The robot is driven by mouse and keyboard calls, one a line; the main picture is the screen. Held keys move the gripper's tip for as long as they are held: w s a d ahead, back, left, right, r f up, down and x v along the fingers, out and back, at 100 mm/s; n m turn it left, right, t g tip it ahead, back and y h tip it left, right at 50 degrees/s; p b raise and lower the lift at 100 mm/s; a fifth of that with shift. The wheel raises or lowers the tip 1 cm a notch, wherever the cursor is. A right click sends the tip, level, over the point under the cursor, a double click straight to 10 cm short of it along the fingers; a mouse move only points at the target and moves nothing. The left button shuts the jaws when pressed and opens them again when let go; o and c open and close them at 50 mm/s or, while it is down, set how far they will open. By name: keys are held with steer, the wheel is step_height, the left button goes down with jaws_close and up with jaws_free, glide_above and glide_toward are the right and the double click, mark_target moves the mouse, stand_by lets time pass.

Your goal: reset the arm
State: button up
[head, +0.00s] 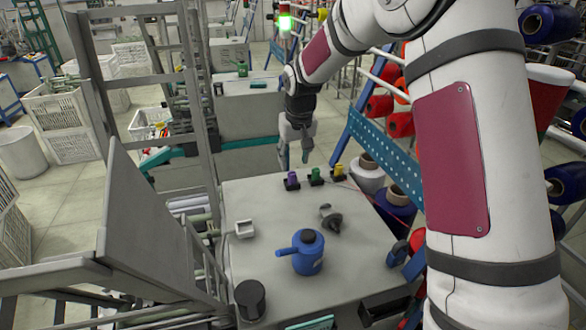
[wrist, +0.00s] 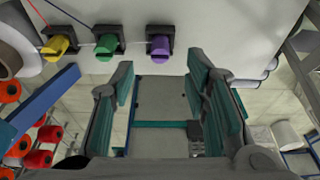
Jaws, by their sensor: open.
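My gripper (head: 306,150) hangs at the far end of the grey table (head: 280,273) in the head view, a little beyond the bobbins. In the wrist view my gripper (wrist: 165,95) has its two teal-padded fingers wide apart with nothing between them. A purple bobbin (head: 292,180), a green bobbin (head: 316,176) and a yellow bobbin (head: 339,171) stand in black holders along the far table edge. The wrist view also shows the purple (wrist: 160,48), green (wrist: 106,46) and yellow (wrist: 55,47) bobbins, apart from the fingers.
On the table are a blue pot-like container (head: 308,253), a dark grey cone-shaped part (head: 331,219), a small white square dish (head: 244,229) and a black cylinder (head: 250,297). A blue perforated rack (head: 385,160) with spools borders the right. A grey metal frame (head: 150,220) stands left.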

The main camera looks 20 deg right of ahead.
steer(key=s+r+t, duration=0.1)
steer(key=s+r, duration=1.6)
steer(key=s, duration=0.2)
steer(key=s+t, duration=0.1)
steer(key=s, duration=1.7)
steer(key=shift+s+f+t, duration=0.3)
steer(key=shift+s, duration=0.1)
